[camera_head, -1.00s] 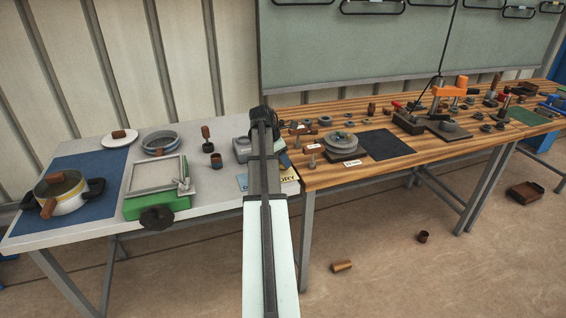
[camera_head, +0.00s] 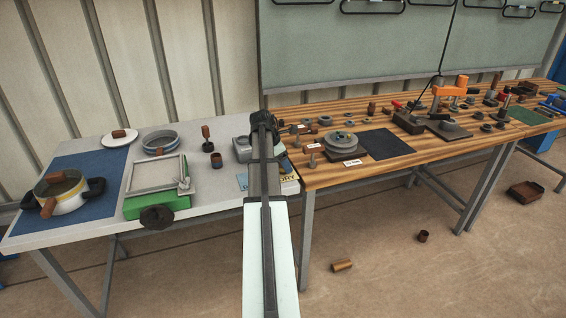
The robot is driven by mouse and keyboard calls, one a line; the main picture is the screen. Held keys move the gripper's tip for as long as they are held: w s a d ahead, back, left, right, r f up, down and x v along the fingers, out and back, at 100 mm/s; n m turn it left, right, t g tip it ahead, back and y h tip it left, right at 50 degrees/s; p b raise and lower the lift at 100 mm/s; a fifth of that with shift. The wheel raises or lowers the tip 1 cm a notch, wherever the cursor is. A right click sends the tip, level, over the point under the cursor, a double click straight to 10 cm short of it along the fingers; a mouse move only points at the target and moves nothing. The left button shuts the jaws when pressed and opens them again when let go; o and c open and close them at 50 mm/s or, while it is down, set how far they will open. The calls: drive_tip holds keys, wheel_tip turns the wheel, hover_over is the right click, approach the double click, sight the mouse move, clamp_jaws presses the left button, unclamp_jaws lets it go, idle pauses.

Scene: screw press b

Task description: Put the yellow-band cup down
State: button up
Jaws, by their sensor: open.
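No yellow band can be made out on any cup. A small dark cup (camera_head: 216,161) stands upright on the white table, left of my arm. Another small dark cup (camera_head: 423,236) and a brown cylinder lying on its side (camera_head: 342,265) are on the floor. My arm reaches up the middle of the picture and covers part of the place where the two tables meet. My gripper's fingers are hidden, and no cup shows in their hold.
The white table (camera_head: 120,238) holds a pot (camera_head: 62,192), a green device (camera_head: 157,202), a round tin (camera_head: 160,142) and a plate (camera_head: 119,138). The wooden bench (camera_head: 325,177) bears a dark mat (camera_head: 387,144), an orange-handled press (camera_head: 450,88) and many small parts.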

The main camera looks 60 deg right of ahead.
drive_tip(key=shift+r, duration=0.1)
drive_tip(key=v, duration=1.2)
drive_tip(key=shift+d+r, duration=0.1)
